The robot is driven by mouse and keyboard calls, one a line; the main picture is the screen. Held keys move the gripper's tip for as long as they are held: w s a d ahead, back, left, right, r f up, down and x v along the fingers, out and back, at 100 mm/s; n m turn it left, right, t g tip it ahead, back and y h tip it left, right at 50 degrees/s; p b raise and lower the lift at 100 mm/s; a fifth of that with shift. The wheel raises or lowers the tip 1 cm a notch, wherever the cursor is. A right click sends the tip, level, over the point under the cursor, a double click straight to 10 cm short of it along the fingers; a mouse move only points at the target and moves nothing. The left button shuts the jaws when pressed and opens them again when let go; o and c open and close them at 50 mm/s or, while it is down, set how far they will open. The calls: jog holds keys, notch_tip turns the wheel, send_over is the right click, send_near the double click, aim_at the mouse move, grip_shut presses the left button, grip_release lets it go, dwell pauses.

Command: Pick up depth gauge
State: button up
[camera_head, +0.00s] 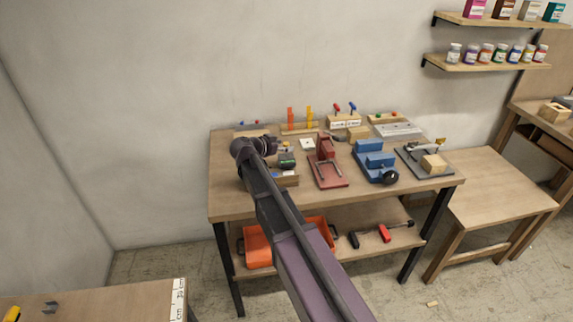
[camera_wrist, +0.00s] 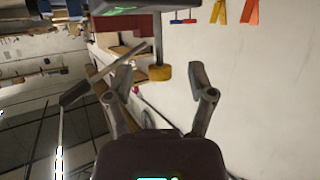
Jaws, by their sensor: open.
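In the wrist view, a dark device with a green face (camera_wrist: 115,9) is at the top edge, partly cut off. Close by, a grey rod ends in a yellow cylinder (camera_wrist: 160,73), which appears between the fingertips. I cannot tell for sure which part is the depth gauge. In the head view, a small dark device with a green top (camera_head: 286,159) lies on the workbench, just right of my gripper. My gripper (camera_wrist: 163,82) is open and empty, with both fingers apart. In the head view it is above the bench's left part, mostly hidden by my arm.
The wooden workbench (camera_head: 235,204) also holds a red clamp fixture (camera_head: 327,166), a blue vise (camera_head: 374,160) and a grey-based fixture with a wooden block (camera_head: 433,164). Small racks line the back edge by the wall. An orange bin (camera_head: 258,249) sits on the lower shelf.

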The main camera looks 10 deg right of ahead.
jog(key=shift+w+d+f, duration=0.25)
jog(key=shift+w+d, duration=0.15)
jog(key=shift+d, duration=0.15)
jog(key=shift+c, duration=0.2)
grip_shut()
